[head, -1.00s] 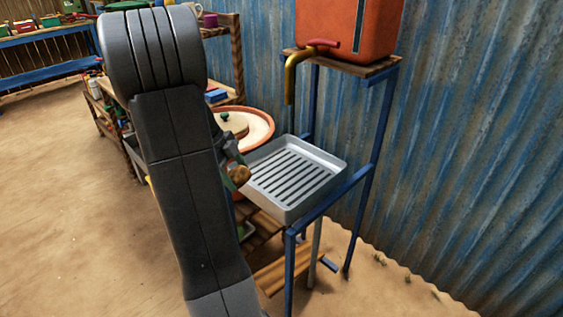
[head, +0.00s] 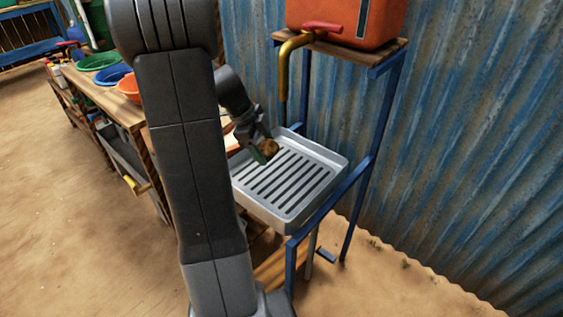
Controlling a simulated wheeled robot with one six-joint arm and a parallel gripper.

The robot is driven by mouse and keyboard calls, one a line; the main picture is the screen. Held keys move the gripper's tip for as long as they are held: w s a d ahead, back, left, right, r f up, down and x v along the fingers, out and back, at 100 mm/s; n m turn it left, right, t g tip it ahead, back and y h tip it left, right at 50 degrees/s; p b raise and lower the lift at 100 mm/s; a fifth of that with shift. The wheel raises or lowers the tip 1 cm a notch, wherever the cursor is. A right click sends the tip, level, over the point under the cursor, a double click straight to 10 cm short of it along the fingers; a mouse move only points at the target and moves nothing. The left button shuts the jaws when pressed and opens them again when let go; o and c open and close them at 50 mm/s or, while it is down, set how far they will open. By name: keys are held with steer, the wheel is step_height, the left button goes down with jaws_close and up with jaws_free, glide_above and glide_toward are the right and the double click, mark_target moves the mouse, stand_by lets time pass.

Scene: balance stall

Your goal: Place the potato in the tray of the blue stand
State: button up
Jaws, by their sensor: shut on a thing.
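The potato (head: 269,146) is small and brown. My gripper (head: 264,151) is shut on it, at the far left part of the tray. The grey slotted tray (head: 312,200) sits in the blue stand (head: 372,150), below the tap. The potato appears over the tray's slats near its back left corner; I cannot tell whether it touches them. My arm hides part of the tray's left side and the stand's lower left.
A red-orange water container (head: 345,20) with a brass tap (head: 284,65) stands on the stand's upper shelf. A corrugated blue wall (head: 470,130) rises behind. A wooden bench with coloured basins (head: 100,62) is at left. The tray's middle and right are clear.

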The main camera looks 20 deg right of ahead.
steer(key=d, duration=0.2)
steer(key=s+d, duration=0.1)
steer(key=d, duration=0.1)
steer(key=shift+x, duration=0.95)
steer(key=shift+f, duration=2.6)
steer(key=shift+f, duration=0.15)
steer(key=o, duration=1.1)
